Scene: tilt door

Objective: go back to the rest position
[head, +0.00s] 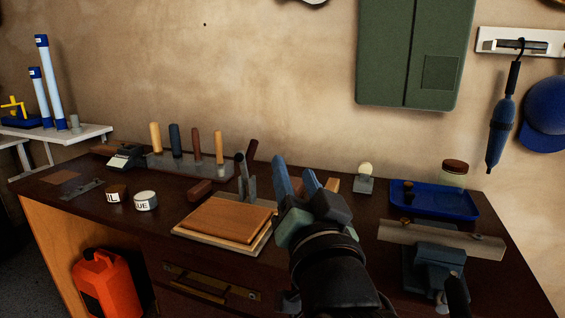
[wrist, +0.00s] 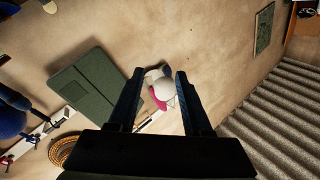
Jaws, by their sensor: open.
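My gripper (head: 296,172) is raised above the dark workbench (head: 330,200) in the head view, with its two blue fingers apart and nothing seen between them. In the wrist view my gripper (wrist: 160,76) also shows open, its fingers pointing at the wall. A green wall cabinet (head: 415,55) hangs behind the bench, with its front flat and closed as far as I can see. The cabinet also shows tilted at the left of the wrist view (wrist: 92,92). My arm hides part of the bench middle.
A wooden board (head: 225,224), a blue tray (head: 434,202), a vise (head: 437,264) and a row of upright tool handles (head: 187,163) stand on the bench. A red canister (head: 101,284) is below at left. The air above the bench is mostly clear.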

